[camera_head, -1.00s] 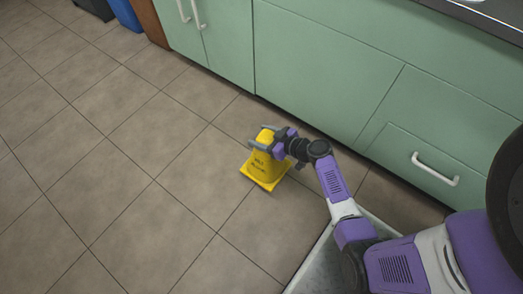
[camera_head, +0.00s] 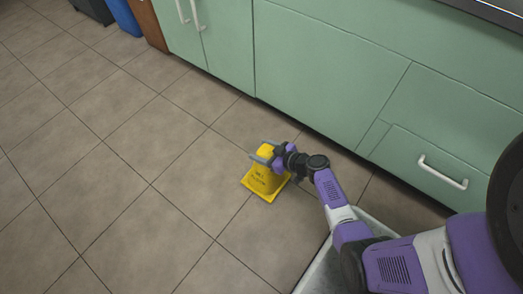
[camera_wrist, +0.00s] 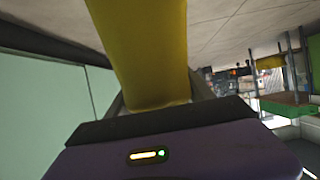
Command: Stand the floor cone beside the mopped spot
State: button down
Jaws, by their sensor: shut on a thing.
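I cannot tell whether the base touches the tiles. My gripper (camera_head: 264,153) is shut on the cone near its top, coming in from the right. In the wrist view, the cone's yellow body (camera_wrist: 140,50) fills the middle, between the fingers. No mopped spot can be made out on the floor in view.
Green cabinets (camera_head: 320,80) with white handles run along the right, close to the cone. A blue bin (camera_head: 126,16) and a dark bin (camera_head: 94,10) stand at the top left. The tiled floor (camera_head: 90,150) on the left is clear.

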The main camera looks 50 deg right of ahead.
jog(key=shift+f, duration=0.15)
jog(key=shift+c, duration=1.9)
grip_release()
jog(key=shift+r, duration=0.2)
